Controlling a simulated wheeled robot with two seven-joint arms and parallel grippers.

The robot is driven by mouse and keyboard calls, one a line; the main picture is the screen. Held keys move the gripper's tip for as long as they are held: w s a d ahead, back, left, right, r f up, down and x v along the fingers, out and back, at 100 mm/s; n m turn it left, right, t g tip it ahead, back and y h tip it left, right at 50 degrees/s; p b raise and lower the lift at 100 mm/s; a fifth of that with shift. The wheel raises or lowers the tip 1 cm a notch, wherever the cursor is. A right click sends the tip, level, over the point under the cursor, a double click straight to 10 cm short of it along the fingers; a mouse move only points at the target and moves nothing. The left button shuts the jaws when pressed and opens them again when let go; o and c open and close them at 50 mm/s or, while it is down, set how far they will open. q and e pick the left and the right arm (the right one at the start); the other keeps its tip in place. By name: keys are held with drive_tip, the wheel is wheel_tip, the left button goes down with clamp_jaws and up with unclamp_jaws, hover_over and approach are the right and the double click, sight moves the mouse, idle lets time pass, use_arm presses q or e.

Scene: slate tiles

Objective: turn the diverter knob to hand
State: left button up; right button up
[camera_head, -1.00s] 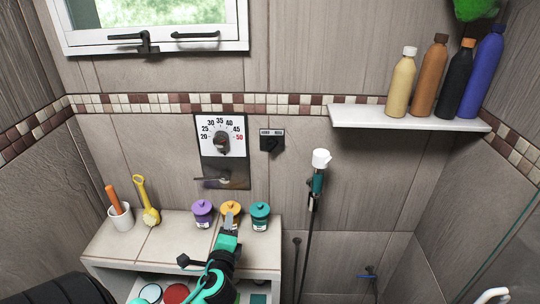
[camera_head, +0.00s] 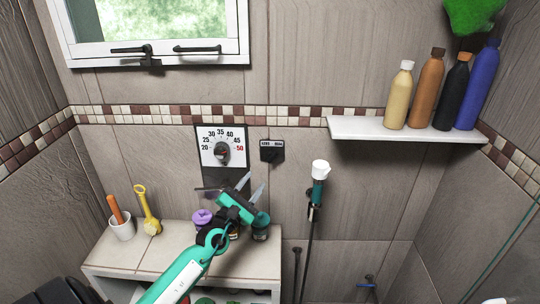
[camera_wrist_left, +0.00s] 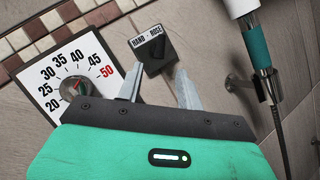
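The diverter (camera_head: 272,151) is a small black box on the tiled wall, right of the white temperature dial (camera_head: 221,147). In the left wrist view the diverter (camera_wrist_left: 152,50) carries a label reading HAND and ROSE, with a dark knob below it. Which way the knob points is hard to tell. My left gripper (camera_head: 251,186) is below and a little left of the diverter, its grey fingers spread and empty. In the left wrist view the open fingers (camera_wrist_left: 159,90) stand just short of the diverter and apart from it. My right gripper is not in view.
A teal and white hand shower (camera_head: 319,176) hangs right of the diverter. Lidded jars, including a purple one (camera_head: 202,219), stand on the bench (camera_head: 170,252) under my left arm. Several bottles stand on a white shelf (camera_head: 400,129). A window (camera_head: 160,60) is above.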

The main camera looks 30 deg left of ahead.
sight(271, 159)
use_arm(q)
drive_tip(key=p+x, duration=0.2)
drive_tip(key=x, duration=0.7)
drive_tip(key=shift+s+r+p, duration=0.1)
drive_tip(key=shift+p, duration=0.25)
drive_tip(key=shift+x, duration=0.85)
clamp_jaws()
drive_tip(key=shift+f, duration=0.2)
